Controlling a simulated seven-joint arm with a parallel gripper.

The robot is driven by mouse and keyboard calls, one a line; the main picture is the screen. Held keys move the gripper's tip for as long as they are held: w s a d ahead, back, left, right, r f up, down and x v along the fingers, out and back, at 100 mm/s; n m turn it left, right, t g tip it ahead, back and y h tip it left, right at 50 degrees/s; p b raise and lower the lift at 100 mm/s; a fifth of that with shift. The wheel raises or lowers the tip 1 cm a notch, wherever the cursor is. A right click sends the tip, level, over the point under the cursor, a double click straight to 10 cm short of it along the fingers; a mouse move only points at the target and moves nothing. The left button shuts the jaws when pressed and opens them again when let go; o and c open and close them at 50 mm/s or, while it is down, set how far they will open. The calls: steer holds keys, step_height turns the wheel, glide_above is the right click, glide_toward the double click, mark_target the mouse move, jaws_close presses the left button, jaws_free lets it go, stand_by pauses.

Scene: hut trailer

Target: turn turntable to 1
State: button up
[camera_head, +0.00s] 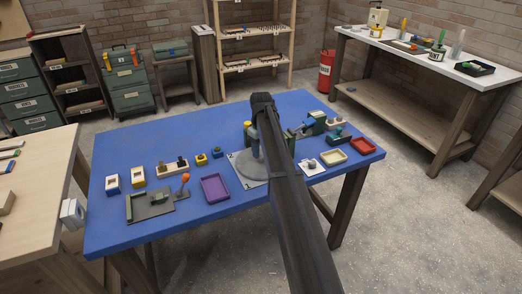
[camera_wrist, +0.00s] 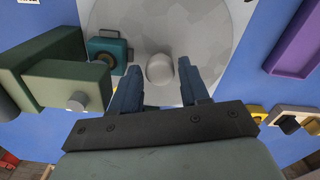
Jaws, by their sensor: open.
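The turntable is a pale grey disc (camera_head: 246,172) on the blue table, partly hidden by my arm in the head view. In the wrist view the disc (camera_wrist: 215,30) fills the top middle, with mottled grey patches and a rounded pale knob (camera_wrist: 160,69) standing up from it. My gripper (camera_wrist: 159,78) is open, with one blue finger on each side of the knob. Gaps show between the fingers and the knob; I cannot tell the height difference. No number on the disc is readable. In the head view my arm hides most of the gripper.
A green vise-like block (camera_wrist: 70,85) and a teal block with a round opening (camera_wrist: 107,46) stand close left of the fingers in the wrist view. A purple tray (camera_head: 215,189) lies left of the disc in the head view. Yellow (camera_head: 335,157) and red (camera_head: 363,146) trays lie right.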

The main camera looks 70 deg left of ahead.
steer(key=shift+f, duration=0.2)
steer(key=shift+c, duration=0.3)
jaws_close()
